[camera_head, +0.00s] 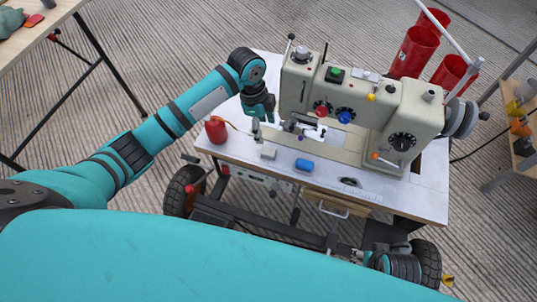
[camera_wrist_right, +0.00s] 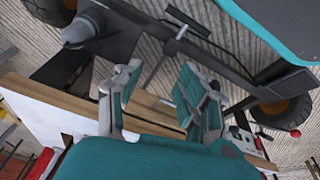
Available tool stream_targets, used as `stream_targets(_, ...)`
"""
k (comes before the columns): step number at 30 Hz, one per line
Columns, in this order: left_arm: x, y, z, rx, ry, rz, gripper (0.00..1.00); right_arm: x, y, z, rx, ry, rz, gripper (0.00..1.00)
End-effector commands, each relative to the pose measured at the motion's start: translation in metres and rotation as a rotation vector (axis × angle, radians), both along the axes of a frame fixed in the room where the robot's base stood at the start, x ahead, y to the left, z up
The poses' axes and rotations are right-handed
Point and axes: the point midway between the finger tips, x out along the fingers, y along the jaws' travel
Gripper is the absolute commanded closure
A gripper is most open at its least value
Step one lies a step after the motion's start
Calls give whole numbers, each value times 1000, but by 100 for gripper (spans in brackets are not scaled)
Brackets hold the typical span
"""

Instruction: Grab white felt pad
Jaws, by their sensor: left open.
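A small pale block (camera_head: 268,152), which looks like the white felt pad, lies on the sewing table's white top (camera_head: 235,147), near its front edge. My left gripper (camera_head: 268,130) points down just behind it, in front of the sewing machine (camera_head: 300,90). The left gripper is open and its fingers appear apart from the pad. White parts by the machine's needle area partly blend with the fingers. My right gripper (camera_wrist_right: 160,85) is open and empty in the right wrist view, low beside the table's wooden edge. The pad does not show in that view.
A blue block (camera_head: 304,165) lies right of the pad, and a red container (camera_head: 216,130) stands left of it. Red cones (camera_head: 414,52) stand behind the machine. A drawer handle (camera_head: 333,209) sticks out at the table's front. Black wheels (camera_head: 184,190) stand below.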

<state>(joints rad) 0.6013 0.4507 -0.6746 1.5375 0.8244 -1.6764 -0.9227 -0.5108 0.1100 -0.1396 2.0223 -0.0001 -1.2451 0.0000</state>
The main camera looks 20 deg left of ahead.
Motion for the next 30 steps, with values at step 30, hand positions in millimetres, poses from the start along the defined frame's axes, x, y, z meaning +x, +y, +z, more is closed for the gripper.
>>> stream_targets(30,2,-15,-122,0,-3,3,40,-16,-4,90,2,-54,-8,60)
